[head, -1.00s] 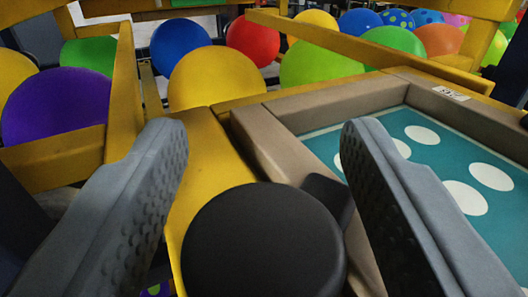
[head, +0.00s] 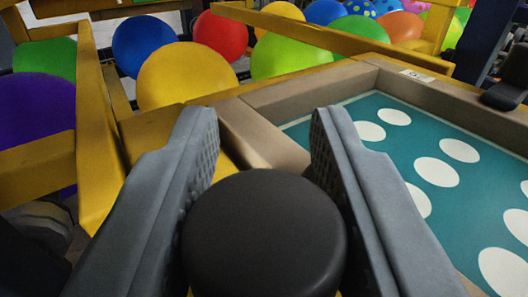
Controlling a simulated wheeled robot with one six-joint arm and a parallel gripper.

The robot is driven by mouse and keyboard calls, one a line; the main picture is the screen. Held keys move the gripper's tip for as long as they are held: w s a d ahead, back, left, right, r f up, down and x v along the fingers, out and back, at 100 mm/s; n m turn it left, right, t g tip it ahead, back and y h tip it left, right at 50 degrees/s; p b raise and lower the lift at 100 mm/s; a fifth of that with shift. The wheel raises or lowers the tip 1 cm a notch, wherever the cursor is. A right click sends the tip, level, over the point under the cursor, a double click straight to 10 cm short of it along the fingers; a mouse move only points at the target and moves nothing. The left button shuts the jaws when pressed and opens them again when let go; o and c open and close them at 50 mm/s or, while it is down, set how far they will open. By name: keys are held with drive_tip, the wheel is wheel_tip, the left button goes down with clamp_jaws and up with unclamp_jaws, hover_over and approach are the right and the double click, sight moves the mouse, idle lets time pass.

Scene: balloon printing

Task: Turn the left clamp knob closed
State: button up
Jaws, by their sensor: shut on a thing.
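The left clamp knob (head: 264,236) is a round black knob at the bottom middle of the head view, at the near left corner of the framed screen. My gripper (head: 262,130) has its two grey fingers on either side of the knob, shut on it. The fingertips reach past the knob toward the frame. The clamp below the knob is hidden by the knob and the fingers.
The teal screen with white dots (head: 440,170) lies right of the gripper inside a beige frame (head: 262,136). Yellow rails (head: 100,150) run at the left and back. Several coloured balloons, including a yellow one (head: 187,75), sit behind. A dark clamp part (head: 505,92) is at the far right.

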drive_tip(key=o, duration=1)
drive_tip(key=shift+c, duration=0.2)
drive_tip(key=shift+r+n+y, duration=0.1)
drive_tip(key=shift+n+y, duration=0.3)
drive_tip(key=shift+y, duration=0.2)
drive_tip(key=shift+s+a+n+y, duration=0.1)
drive_tip(key=shift+n+y, duration=0.2)
drive_tip(key=shift+y, duration=0.2)
